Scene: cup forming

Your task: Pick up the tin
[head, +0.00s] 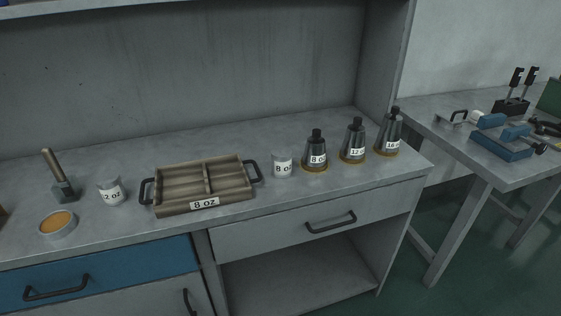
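A shallow round metal tin (58,224) with an orange-brown filling stands open on the grey workbench (130,225), near its front edge at the left. A small grey cup labelled "2 oz" (111,192) stands to its right, and a grey cup labelled "8 oz" (282,163) stands right of the tray. Neither of my grippers shows in the head view.
A hammer-like tool (61,178) stands behind the tin. A wooden two-part tray (205,185) with black handles, labelled "8 oz", sits mid-bench. Labelled conical tools (315,152) stand at the right. A side table (441,113) holds blue tools. Drawers (100,273) lie below.

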